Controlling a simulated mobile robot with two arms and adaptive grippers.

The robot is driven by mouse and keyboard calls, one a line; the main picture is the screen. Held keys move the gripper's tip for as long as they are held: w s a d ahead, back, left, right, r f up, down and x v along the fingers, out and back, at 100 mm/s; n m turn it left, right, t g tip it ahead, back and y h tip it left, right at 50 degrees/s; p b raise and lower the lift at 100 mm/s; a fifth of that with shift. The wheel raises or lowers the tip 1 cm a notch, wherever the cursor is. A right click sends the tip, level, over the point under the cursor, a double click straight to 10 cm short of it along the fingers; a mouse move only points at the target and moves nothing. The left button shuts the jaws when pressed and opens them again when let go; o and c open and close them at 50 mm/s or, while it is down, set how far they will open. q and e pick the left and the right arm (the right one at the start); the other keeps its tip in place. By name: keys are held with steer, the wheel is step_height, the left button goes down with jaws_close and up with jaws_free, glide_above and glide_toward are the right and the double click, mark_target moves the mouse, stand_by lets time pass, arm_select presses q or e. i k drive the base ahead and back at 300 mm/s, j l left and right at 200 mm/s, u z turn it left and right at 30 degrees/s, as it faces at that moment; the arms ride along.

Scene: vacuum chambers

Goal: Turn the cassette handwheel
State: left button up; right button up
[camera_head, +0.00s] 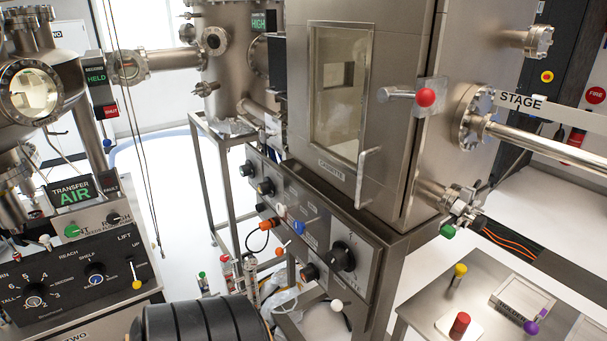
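The steel cassette chamber (388,120) stands right of centre with its windowed door shut. A label below the window seems to read "CASSETTE". On the sloped panel (325,240) beneath it is a large black round knob (342,257) with a pale scale, which may be the cassette handwheel; its label is too small to read. A smaller black knob (310,272) sits to its lower left, and a white ball-ended lever (337,305) shows below. Neither of my grippers is in view, and nothing visibly touches the knobs.
A red-balled latch (425,97) and bar handle (365,177) stick out from the door. A control console (80,290) stands at lower left. A steel table (490,305) at lower right carries red-capped and yellow-capped items and a pale tray. Cables hang under the panel.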

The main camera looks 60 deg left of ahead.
mark_target(340, 257)
steer(key=j+u, duration=0.15)
steer(key=u, duration=1.6)
steer(key=i+l, duration=0.05)
steer(key=l, duration=0.05)
